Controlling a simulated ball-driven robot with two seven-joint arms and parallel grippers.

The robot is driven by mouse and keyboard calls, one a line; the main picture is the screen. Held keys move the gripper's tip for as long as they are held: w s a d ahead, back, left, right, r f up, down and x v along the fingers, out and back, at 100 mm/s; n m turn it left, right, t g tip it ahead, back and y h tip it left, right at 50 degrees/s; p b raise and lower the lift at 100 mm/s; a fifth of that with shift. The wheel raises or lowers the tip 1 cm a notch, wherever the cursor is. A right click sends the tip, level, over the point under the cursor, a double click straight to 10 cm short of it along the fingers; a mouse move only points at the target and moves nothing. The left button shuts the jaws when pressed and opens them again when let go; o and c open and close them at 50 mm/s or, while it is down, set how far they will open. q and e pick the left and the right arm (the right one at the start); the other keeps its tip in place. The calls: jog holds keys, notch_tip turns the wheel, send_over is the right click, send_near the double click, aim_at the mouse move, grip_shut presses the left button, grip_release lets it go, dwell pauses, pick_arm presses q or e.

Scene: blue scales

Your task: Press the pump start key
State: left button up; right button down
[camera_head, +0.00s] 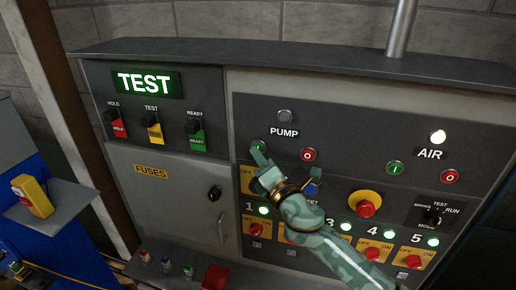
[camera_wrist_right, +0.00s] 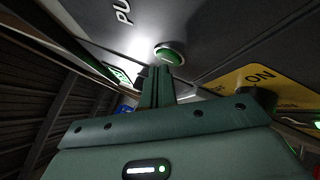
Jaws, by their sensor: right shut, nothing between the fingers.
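The green pump start key (camera_head: 258,144) sits on the dark panel below the PUMP label, left of the red pump stop key (camera_head: 308,155). My right gripper (camera_head: 262,158) is shut and empty, its fingertips at the green key and partly covering it. In the right wrist view the green key (camera_wrist_right: 170,54) is just beyond the tips of the closed fingers (camera_wrist_right: 161,72). I cannot tell whether they touch it. The pump lamp (camera_head: 284,116) above the label looks dark grey. My left gripper is not in view.
The AIR green key (camera_head: 395,168), its red key (camera_head: 449,176) and a lit white lamp (camera_head: 438,137) are at the right. A yellow-collared red stop knob (camera_head: 366,206) and several numbered switches lie below. The fuses door (camera_head: 170,205) is at left.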

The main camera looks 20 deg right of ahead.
jog(key=shift+w+d, duration=0.2)
jog(key=shift+w, duration=0.1)
dwell(0.4)
jog(key=shift+s+a, duration=0.1)
jog(key=shift+s, duration=0.05)
jog(key=shift+s+a, duration=0.3)
jog(key=shift+s, duration=0.25)
jog(key=s+a, duration=0.1)
jog(key=s, duration=0.1)
jog(key=s+a+p, duration=0.1)
jog(key=s+a, duration=0.1)
dwell(0.5)
jog(key=shift+d, duration=0.1)
dwell(0.5)
